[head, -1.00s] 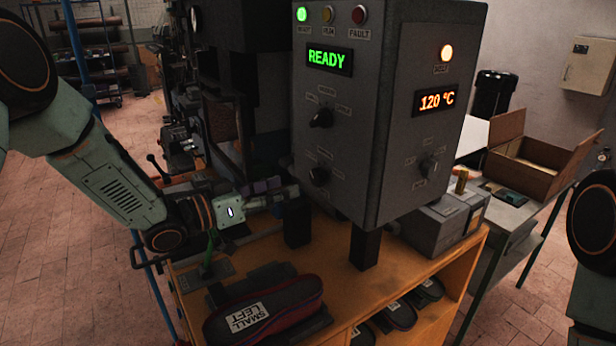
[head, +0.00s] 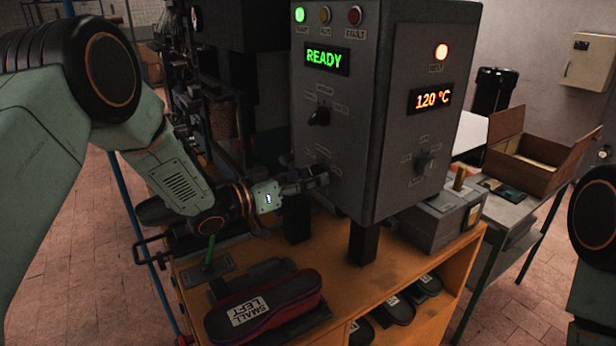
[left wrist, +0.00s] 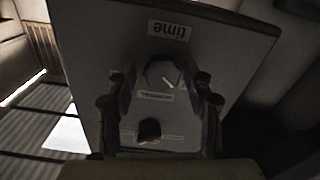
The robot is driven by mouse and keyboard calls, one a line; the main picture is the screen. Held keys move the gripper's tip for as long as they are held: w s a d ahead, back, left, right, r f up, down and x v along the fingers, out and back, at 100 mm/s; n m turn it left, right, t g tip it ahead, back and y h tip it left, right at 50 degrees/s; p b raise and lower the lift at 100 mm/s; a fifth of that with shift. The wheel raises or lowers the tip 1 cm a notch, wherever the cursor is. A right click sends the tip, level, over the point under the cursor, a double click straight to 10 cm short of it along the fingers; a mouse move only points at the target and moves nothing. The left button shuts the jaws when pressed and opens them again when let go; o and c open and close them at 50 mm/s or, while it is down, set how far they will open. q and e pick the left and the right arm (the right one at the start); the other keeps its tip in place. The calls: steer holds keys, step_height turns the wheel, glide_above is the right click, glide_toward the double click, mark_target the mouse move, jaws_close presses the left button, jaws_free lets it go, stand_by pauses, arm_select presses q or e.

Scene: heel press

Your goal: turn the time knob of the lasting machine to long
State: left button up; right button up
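The lasting machine's grey control box (head: 345,120) stands on the wooden bench. Its upper front knob (head: 319,116) is in plain sight. In the head view my left gripper (head: 322,179) is at the lower front of the box and hides the lower knob. The left wrist view is upside down: a "time" label (left wrist: 169,31) is by the time knob (left wrist: 160,74), which has a light pointer mark. The open fingers (left wrist: 160,98) stand on both sides of this knob; contact cannot be told. A second knob (left wrist: 149,130) shows beyond it. My right gripper is out of view.
A green READY display (head: 327,59) and an orange 120 °C display (head: 433,99) are lit. The box's right side has another knob (head: 423,162). A cardboard box (head: 540,160) stands at right.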

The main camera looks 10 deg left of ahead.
arm_select(q)
steer(key=shift+w+a+f, duration=0.2)
steer(key=shift+w, duration=0.05)
steer(key=c, duration=0.3)
steer(key=shift+s+d+r, duration=0.15)
steer(key=shift+s+d, duration=0.05)
steer(key=c, duration=0.4)
steer(key=shift+w+a, duration=0.1)
steer(key=shift+a, duration=0.05)
steer(key=shift+c, duration=1)
